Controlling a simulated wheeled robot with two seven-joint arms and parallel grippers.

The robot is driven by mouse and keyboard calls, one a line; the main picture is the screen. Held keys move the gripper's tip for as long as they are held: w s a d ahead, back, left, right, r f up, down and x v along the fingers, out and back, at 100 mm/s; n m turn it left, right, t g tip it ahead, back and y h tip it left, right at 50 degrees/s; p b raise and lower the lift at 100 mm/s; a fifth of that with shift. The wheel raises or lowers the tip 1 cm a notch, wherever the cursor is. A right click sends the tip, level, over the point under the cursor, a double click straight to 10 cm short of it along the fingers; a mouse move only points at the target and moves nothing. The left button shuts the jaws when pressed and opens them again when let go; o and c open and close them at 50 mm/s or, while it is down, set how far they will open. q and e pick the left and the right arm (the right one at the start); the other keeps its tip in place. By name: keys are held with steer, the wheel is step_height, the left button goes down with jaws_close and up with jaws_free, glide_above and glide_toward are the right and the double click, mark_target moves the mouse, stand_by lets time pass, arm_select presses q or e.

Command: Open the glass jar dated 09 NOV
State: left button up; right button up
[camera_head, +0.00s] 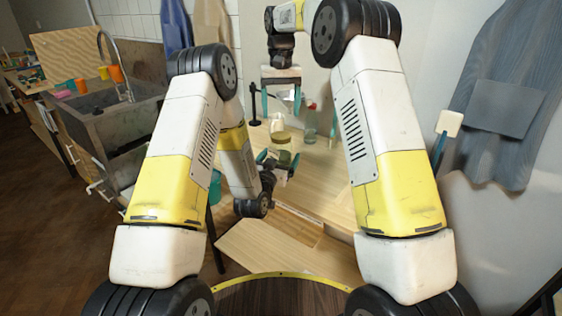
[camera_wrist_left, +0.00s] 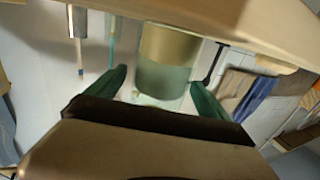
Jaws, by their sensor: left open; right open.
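Several jars stand together on the wooden table in the head view: a jar with a pale yellow top (camera_head: 281,137), a clear glass one with a reddish top (camera_head: 310,124), and a small one behind (camera_head: 277,122). No date is readable on any. My left gripper (camera_head: 279,158) is open, low in front of them. In the left wrist view, which looks upside down, a glass jar with tan contents and greenish upper glass (camera_wrist_left: 166,62) shows between and beyond its open fingers (camera_wrist_left: 160,90); contact cannot be told. My right gripper (camera_head: 281,101) is open and empty above the jars.
The wooden table (camera_head: 325,185) has bare room right of my left gripper. A dark stand (camera_head: 254,105) is left of the jars. A sink (camera_head: 105,110) with a tap is at left. A grey apron (camera_head: 505,105) hangs at right.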

arm_select(q)
steer(key=shift+w+d, duration=0.15)
steer(key=shift+w, duration=0.2)
